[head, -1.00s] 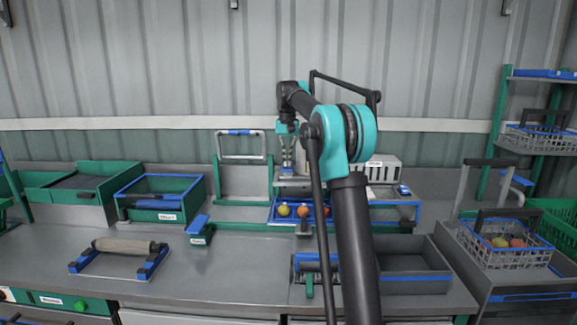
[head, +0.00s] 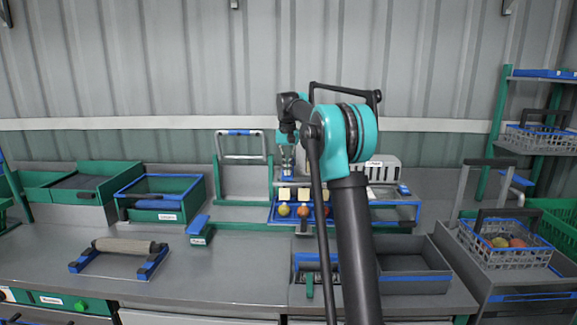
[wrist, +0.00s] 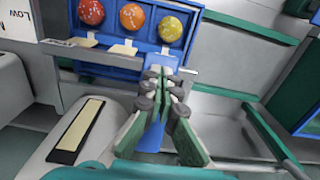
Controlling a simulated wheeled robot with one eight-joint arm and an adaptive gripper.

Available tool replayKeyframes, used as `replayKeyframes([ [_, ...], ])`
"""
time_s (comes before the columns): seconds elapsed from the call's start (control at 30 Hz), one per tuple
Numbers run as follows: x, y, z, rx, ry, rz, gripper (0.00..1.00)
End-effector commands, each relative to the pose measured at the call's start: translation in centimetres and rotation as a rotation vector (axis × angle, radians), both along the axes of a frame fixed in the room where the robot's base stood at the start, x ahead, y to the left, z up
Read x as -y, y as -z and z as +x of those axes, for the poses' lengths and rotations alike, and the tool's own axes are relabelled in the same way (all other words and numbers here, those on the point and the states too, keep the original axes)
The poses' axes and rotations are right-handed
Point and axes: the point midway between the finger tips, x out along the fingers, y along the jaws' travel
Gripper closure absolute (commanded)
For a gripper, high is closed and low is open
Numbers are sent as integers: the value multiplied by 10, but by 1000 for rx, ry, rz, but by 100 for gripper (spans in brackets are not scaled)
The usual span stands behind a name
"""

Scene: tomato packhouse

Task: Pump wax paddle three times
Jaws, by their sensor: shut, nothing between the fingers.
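The wax station is a blue-framed unit (head: 395,212) at the back of the bench, with a row of yellow, orange and red tomatoes. Pale flaps (head: 304,195) stand behind the tomatoes; in the wrist view they show as cream tabs (wrist: 123,48). A grey bar (wrist: 100,57) with a blue pad (wrist: 155,62) crosses in front, and looks like the paddle. My gripper (head: 287,172) points down behind the tomatoes. In the wrist view its shut, empty fingertips (wrist: 163,82) are right at the blue pad; I cannot tell whether they touch it.
A grey-white box (head: 380,172) stands to the right of the gripper. A blue-and-grey frame (head: 240,132) rises to its left. A roller (head: 125,246) lies on the front left bench. A grey tray (head: 410,262) sits front right.

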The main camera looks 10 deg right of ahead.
Motion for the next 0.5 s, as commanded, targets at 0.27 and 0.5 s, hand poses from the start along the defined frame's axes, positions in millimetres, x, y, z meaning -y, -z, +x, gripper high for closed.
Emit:
replayKeyframes([
  [0.27,0,1,0,-1,0,0,100],
  [0.5,0,-11,0,-1,0,0,100],
])
